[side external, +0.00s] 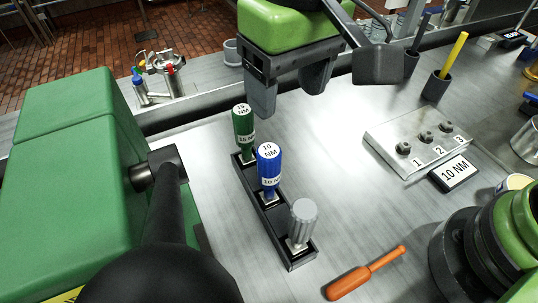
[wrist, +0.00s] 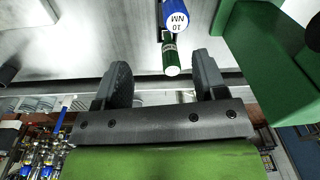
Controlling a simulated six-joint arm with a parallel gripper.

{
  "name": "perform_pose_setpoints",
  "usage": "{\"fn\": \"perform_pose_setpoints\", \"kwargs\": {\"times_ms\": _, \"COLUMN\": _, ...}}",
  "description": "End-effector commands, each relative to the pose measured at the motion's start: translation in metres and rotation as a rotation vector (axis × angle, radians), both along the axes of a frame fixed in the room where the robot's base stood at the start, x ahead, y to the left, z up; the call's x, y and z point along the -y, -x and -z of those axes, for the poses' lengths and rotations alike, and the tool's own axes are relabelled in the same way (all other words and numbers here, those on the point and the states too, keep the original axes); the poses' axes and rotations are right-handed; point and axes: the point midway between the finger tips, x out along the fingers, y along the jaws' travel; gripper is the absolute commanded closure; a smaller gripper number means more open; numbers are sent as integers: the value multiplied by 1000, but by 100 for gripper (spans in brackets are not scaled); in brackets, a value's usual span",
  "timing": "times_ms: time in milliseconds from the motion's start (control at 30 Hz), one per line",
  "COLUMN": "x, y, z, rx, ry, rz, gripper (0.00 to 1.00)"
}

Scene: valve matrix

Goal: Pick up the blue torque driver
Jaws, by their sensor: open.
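The blue torque driver (side external: 269,170), labelled 10 NM, stands upright in the middle slot of a dark rack (side external: 291,252). A green driver (side external: 244,130), labelled 15 NM, stands behind it, and a grey driver (side external: 302,222) stands in front. My gripper (side external: 288,92) is open and empty, above and behind the rack, up and to the right of the green driver. In the wrist view my gripper (wrist: 165,85) has its fingers apart, with the green driver (wrist: 171,56) showing between them and the blue driver (wrist: 175,16) beyond at the top edge.
A metal block (side external: 418,140) with several numbered knobs sits at the right, with a 10 NM sign (side external: 455,174) against it. Dark cups (side external: 437,86) stand at the back right. The table between rack and block is clear.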

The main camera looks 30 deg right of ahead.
Motion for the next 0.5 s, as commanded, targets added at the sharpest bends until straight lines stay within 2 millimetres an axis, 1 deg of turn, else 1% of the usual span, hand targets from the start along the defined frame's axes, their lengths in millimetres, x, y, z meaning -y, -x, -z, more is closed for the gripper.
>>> {"fn": "perform_pose_setpoints", "kwargs": {"times_ms": 33, "x": -10, "y": 2, "z": 11, "rx": -14, "ry": 20, "rz": -22, "gripper": 35}}
{"fn": "perform_pose_setpoints", "kwargs": {"times_ms": 133, "x": -20, "y": 3, "z": 23, "rx": -27, "ry": 41, "rz": -43, "gripper": 35}}
{"fn": "perform_pose_setpoints", "kwargs": {"times_ms": 267, "x": -23, "y": 4, "z": 38, "rx": -32, "ry": 51, "rz": -50, "gripper": 35}}
{"fn": "perform_pose_setpoints", "kwargs": {"times_ms": 400, "x": -23, "y": 5, "z": 60, "rx": -34, "ry": 52, "rz": -49, "gripper": 35}}
{"fn": "perform_pose_setpoints", "kwargs": {"times_ms": 500, "x": -23, "y": 4, "z": 70, "rx": -31, "ry": 49, "rz": -49, "gripper": 35}}
